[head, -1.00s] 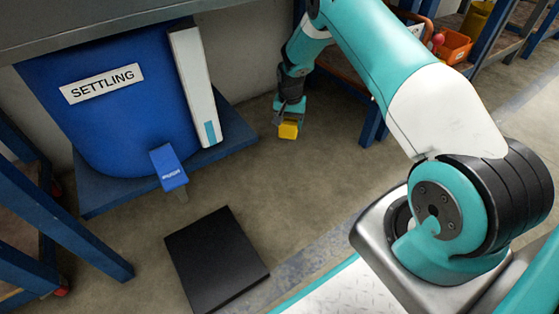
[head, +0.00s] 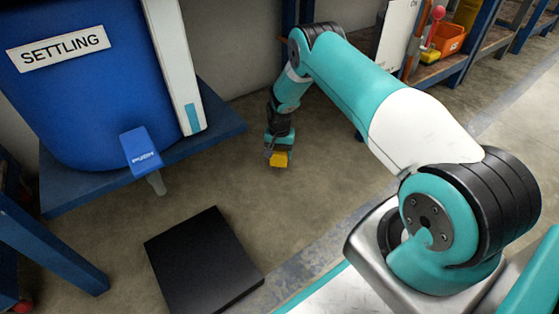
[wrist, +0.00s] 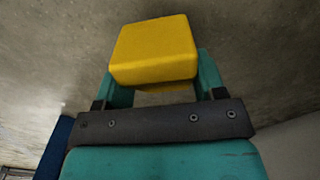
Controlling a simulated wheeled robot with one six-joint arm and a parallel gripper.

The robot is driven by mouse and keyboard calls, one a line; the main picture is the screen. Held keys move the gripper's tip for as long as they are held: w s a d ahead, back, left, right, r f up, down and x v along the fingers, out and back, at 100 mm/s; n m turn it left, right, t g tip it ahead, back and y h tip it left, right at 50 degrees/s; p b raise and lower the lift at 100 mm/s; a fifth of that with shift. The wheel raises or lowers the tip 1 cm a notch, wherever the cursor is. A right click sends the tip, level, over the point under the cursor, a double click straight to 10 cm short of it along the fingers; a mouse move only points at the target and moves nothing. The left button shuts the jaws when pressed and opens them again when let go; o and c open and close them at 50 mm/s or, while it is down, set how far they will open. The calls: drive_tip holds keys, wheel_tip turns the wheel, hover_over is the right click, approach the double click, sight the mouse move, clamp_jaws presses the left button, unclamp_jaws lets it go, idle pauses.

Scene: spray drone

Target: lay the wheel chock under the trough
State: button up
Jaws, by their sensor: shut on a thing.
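The wheel chock is a yellow block (head: 279,159) held at the lower end of my gripper (head: 279,147), above the concrete floor. The wrist view shows the yellow chock (wrist: 155,48) between the two teal fingers of my gripper (wrist: 158,85), which are shut on it. Its far side is hidden. I cannot identify a trough for certain in either view. A blue tank (head: 90,105) labelled SETTLING stands at the left on a blue base, left of my gripper, with a blue push tap (head: 141,150) at its front.
A black slab (head: 203,262) lies on the floor in front of the tank. A blue-framed bench (head: 440,72) with an orange bin (head: 448,38) stands at the back right. Blue frame legs (head: 50,245) stand at the left. Floor around my gripper is clear.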

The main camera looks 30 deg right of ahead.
sight(280, 150)
drive_tip(key=shift+f+b, duration=0.5)
drive_tip(key=shift+f, duration=0.9)
drive_tip(key=o, duration=1.1)
drive_tip(key=shift+r, duration=0.1)
wheel_tip(280, 150, up, 12)
drive_tip(key=p, duration=0.8)
drive_tip(key=shift+r+p, duration=0.1)
drive_tip(key=shift+p, duration=0.3)
